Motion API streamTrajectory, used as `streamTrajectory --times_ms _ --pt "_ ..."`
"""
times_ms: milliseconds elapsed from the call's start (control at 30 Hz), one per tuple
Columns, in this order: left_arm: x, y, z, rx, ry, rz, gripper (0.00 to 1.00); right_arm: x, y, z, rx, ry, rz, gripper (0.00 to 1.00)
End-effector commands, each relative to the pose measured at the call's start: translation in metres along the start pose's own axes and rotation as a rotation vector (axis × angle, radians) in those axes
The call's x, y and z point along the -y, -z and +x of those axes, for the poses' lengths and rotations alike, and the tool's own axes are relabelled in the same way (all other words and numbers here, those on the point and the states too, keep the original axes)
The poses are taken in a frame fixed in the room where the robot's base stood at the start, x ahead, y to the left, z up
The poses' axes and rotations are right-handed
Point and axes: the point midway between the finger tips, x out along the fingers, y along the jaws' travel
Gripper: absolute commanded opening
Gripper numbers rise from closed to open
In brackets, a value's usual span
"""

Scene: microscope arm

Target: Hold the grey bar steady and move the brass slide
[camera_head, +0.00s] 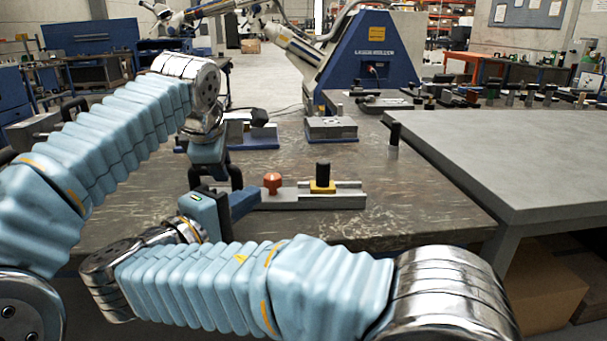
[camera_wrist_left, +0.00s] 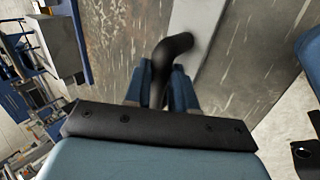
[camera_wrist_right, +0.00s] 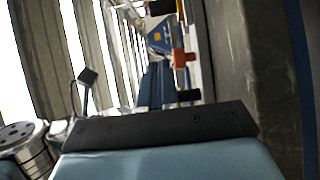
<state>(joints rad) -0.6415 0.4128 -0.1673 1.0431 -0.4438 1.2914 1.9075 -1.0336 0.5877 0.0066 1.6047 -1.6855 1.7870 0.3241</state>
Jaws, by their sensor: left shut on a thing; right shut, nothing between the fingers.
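The grey bar (camera_head: 290,198) lies on the dark worktable in the head view. The brass slide (camera_head: 323,187) sits on it right of centre, under an upright black knob (camera_head: 323,172). An orange-red knob (camera_head: 272,182) stands further left on the bar and also shows in the right wrist view (camera_wrist_right: 181,58). My left gripper (camera_head: 234,182) is shut on a black handle (camera_wrist_left: 170,55) near the bar's left end. My right gripper (camera_head: 250,202) is low at the bar's left front, left of the brass slide, shut and empty.
A grey block on a blue base (camera_head: 331,128) and a similar fixture (camera_head: 250,135) stand behind the bar. A dark cylinder (camera_head: 394,138) stands to the right. A grey table (camera_head: 500,160) adjoins on the right. The worktable right of the bar (camera_head: 430,200) is clear.

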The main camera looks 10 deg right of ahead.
Motion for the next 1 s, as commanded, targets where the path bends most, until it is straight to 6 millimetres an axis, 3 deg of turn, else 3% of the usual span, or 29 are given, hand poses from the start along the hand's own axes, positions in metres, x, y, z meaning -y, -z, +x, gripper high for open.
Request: streamTrajectory --times_ms 233,367,800,1000 --pt "-0.001 0.000 -0.002 0.002 -0.005 -0.002 0.00 0.000 0.000 0.002 -0.001 0.002 0.000 0.00" --pt "-0.001 0.000 -0.002 0.002 -0.005 -0.002 0.00 0.000 0.000 0.012 0.001 0.002 0.001 0.00" --pt "-0.001 0.000 -0.002 0.002 -0.005 -0.002 0.00 0.001 -0.001 0.100 0.002 0.004 0.000 0.00" --pt "-0.001 0.000 -0.002 0.002 -0.004 -0.002 0.00 0.001 -0.020 0.121 0.000 0.004 0.001 0.00"
